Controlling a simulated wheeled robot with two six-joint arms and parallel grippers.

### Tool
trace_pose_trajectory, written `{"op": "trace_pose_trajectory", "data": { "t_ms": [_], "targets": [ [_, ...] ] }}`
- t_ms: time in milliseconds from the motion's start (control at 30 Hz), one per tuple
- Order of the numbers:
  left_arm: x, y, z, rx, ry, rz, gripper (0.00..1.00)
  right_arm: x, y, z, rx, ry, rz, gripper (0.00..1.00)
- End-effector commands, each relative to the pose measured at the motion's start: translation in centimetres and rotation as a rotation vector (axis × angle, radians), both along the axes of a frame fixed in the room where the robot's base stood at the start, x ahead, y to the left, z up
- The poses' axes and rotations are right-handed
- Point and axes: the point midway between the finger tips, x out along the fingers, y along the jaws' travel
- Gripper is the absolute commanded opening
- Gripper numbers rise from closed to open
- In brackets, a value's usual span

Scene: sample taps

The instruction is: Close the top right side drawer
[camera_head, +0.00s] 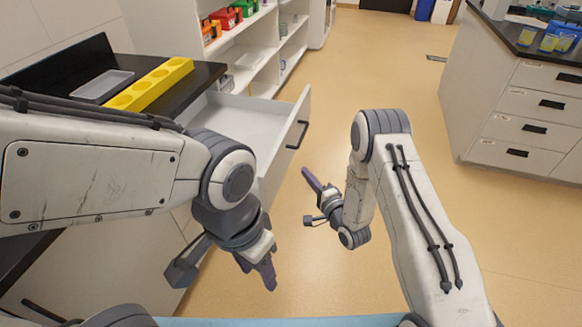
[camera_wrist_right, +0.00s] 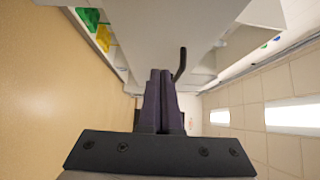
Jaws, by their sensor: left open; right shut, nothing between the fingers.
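The top drawer (camera_head: 246,122) of the left-hand cabinet is pulled out, with its white interior showing. A dark bar handle (camera_head: 297,135) is on its white front panel; a dark handle (camera_wrist_right: 181,65) also shows in the right wrist view, just right of the fingertips. My right gripper (camera_head: 306,175) is shut and empty, in front of the drawer front and slightly below the handle. Its closed fingers fill the middle of the right wrist view (camera_wrist_right: 161,74). I cannot tell whether they touch the panel. My left gripper (camera_head: 268,273) is open and empty, pointing down beside the cabinet. My left arm hides part of the drawer.
A yellow rack (camera_head: 150,86) with round holes and a clear tray (camera_head: 102,85) lie on the black countertop. White shelves (camera_head: 262,58) with coloured bins stand behind. Another drawer cabinet (camera_head: 520,115) is at right. The tan floor (camera_head: 390,75) between is clear.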

Motion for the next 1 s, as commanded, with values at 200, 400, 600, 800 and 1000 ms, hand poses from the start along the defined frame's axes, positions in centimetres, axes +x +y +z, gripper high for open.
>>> {"op": "trace_pose_trajectory", "data": {
  "t_ms": [200, 400, 600, 800, 1000],
  "targets": [
    [0.0, 0.0, 0.6, 0.000, 0.000, 0.000, 0.50, 2.7, 2.9, 0.1, 0.000, 0.001, 0.005, 0.00],
    [0.0, 0.0, 0.8, 0.000, 0.000, 0.000, 0.50, 3.4, 4.6, 0.0, -0.001, 0.000, 0.002, 0.00],
    [0.0, 0.0, 0.8, 0.000, 0.000, 0.000, 0.50, 3.5, 5.0, 0.0, 0.000, 0.001, 0.000, 0.00],
    [0.0, 0.0, 0.8, 0.000, 0.000, 0.000, 0.50, 3.5, 5.0, 0.0, 0.000, 0.001, 0.000, 0.00],
    [0.0, 0.0, 0.4, 0.000, 0.000, 0.000, 0.50, 3.7, 5.6, -0.1, -0.001, 0.000, 0.001, 0.00]
  ]
}}
